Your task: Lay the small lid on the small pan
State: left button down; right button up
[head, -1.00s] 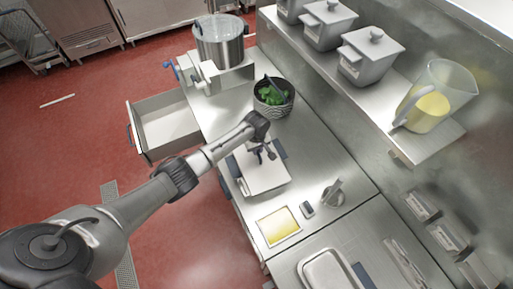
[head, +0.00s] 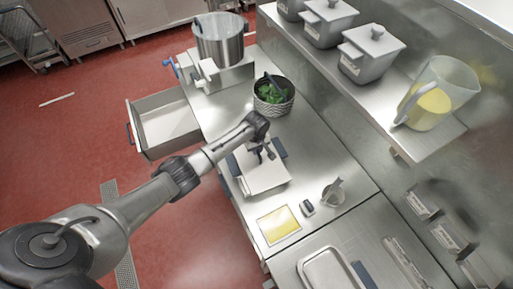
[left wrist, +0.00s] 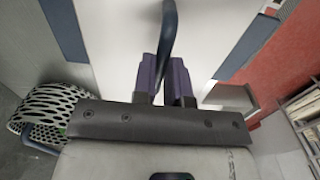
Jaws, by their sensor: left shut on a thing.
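My left gripper (head: 262,152) is over a pale rectangular piece (head: 262,174) on the steel counter, which looks like the small pan with its lid. In the left wrist view its purple fingers (left wrist: 164,80) are shut on a dark blue curved handle (left wrist: 168,35), which stands over a broad pale surface (left wrist: 110,40). Blue-grey strips flank that surface on both sides. I cannot tell whether the lid touches the pan or hangs just above it. My right gripper is out of view.
A perforated basket of greens (head: 272,106) stands just behind. A yellow-filled tray (head: 279,225) and a steel cup (head: 332,194) lie in front. A shelf with a pitcher (head: 435,98) runs along the right.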

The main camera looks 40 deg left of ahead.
pick_arm(q)
jog(key=c, duration=1.2)
grip_release()
jog(key=o, duration=0.6)
jog(key=shift+r+p, duration=1.6)
jog(key=shift+p, duration=0.2)
jog(key=shift+r+p, duration=1.9)
jog(key=shift+p, duration=0.3)
